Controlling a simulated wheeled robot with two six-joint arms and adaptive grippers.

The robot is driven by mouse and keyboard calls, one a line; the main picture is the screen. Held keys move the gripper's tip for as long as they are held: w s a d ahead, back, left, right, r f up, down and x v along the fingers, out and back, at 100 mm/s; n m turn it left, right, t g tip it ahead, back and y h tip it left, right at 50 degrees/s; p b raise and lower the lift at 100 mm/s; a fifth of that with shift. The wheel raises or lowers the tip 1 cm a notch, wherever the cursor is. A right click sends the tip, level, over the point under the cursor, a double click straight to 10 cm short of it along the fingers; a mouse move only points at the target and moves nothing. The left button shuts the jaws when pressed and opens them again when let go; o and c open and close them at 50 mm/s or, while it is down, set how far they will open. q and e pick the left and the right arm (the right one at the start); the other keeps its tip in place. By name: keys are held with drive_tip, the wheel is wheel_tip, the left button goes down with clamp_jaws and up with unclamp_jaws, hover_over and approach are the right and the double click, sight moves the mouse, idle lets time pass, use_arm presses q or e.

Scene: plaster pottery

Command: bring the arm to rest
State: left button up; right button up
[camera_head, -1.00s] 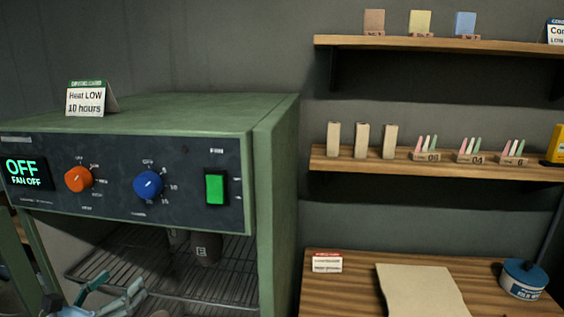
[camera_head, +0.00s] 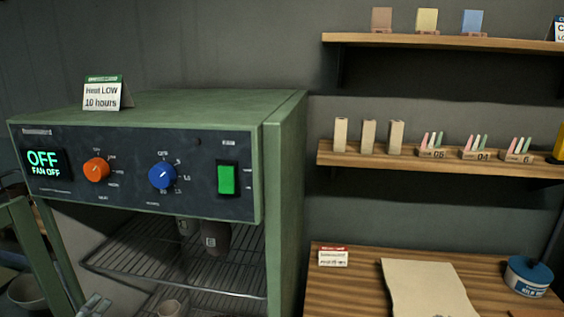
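A small pale part of what looks like my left gripper (camera_head: 96,305) shows at the bottom edge, in front of the green drying cabinet (camera_head: 285,190). Most of it is cut off by the frame, so I cannot tell whether it is open or shut. My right gripper is not in view. The cabinet's display (camera_head: 44,163) reads OFF and FAN OFF. Its front is open below the panel.
An orange knob (camera_head: 96,169), a blue knob (camera_head: 162,176) and a green switch (camera_head: 227,180) are on the panel. A card (camera_head: 101,94) reads Heat LOW 10 hours. Shelves (camera_head: 440,160) hang at right above a wooden table (camera_head: 345,290) with a beige sheet (camera_head: 425,290) and blue tin (camera_head: 528,277).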

use_arm(q)
drive_tip(key=s+a+f+n+g+y, duration=0.25)
drive_tip(key=s+f+n, duration=0.3)
drive_tip(key=f, duration=0.45)
drive_tip(key=s+a+f+n+g+y, duration=0.1)
drive_tip(key=s+a+f+n+g, duration=0.25)
drive_tip(key=f+n, duration=0.4)
drive_tip(key=s+d+f+n+g, duration=0.3)
drive_tip(key=s+d+f+n, duration=0.1)
drive_tip(key=s+f, duration=0.95)
drive_tip(key=s+d+f+n+g+h, duration=0.1)
drive_tip(key=s+d+f+n+g, duration=0.2)
drive_tip(key=s+d+f, duration=0.4)
drive_tip(key=s+d+f+n+g+h, duration=0.2)
drive_tip(key=s+d+f, duration=0.5)
drive_tip(key=s+d, duration=0.6)
drive_tip(key=shift+s+d+f+n+g, duration=0.25)
drive_tip(key=shift+s+d+n+g, duration=0.15)
drive_tip(key=shift+s+n+g, duration=0.45)
